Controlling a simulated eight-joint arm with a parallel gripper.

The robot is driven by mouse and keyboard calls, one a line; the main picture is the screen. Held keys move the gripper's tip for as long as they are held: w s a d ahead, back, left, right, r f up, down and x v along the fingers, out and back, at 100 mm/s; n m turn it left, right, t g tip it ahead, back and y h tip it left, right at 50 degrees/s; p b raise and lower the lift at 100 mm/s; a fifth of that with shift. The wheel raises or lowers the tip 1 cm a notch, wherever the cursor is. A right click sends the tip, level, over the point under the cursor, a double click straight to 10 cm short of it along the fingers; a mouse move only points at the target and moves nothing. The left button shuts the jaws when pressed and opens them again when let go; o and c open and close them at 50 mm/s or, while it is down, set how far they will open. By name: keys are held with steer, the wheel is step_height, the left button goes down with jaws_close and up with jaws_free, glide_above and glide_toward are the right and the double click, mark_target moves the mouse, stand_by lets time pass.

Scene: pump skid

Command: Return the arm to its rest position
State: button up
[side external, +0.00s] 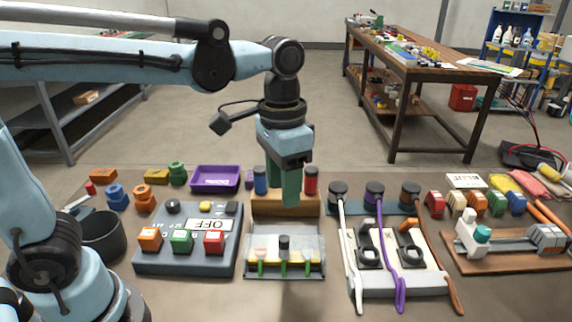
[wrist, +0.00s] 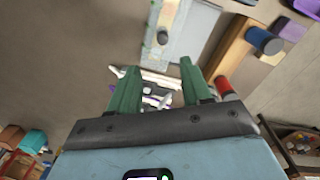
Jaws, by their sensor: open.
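My gripper (side external: 290,190) hangs pointing down over the middle of the workbench in the side external view, in front of a wooden block with a blue cylinder (side external: 260,180) and a red cylinder (side external: 311,180). In the wrist view its two green fingers (wrist: 156,90) stand apart with nothing held between them. My arm reaches in from the left at height. How far the fingertips are above the bench is hard to tell.
A grey panel with coloured buttons (side external: 188,250) and a clear-covered switch box (side external: 284,252) stand below the gripper. A white socket unit (side external: 393,262) with hanging cables is at right. A purple tray (side external: 215,178) lies behind left. The air above the bench is open.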

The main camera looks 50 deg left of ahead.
steer(key=s+a+f+n+t, duration=0.1)
steer(key=a+f+t, duration=0.1)
steer(key=a, duration=0.3)
steer(key=s+a+f+n+t, duration=0.2)
steer(key=a+t, duration=0.3)
steer(key=shift+s+n, duration=0.25)
steer(key=shift+n, duration=0.05)
stand_by(0.7)
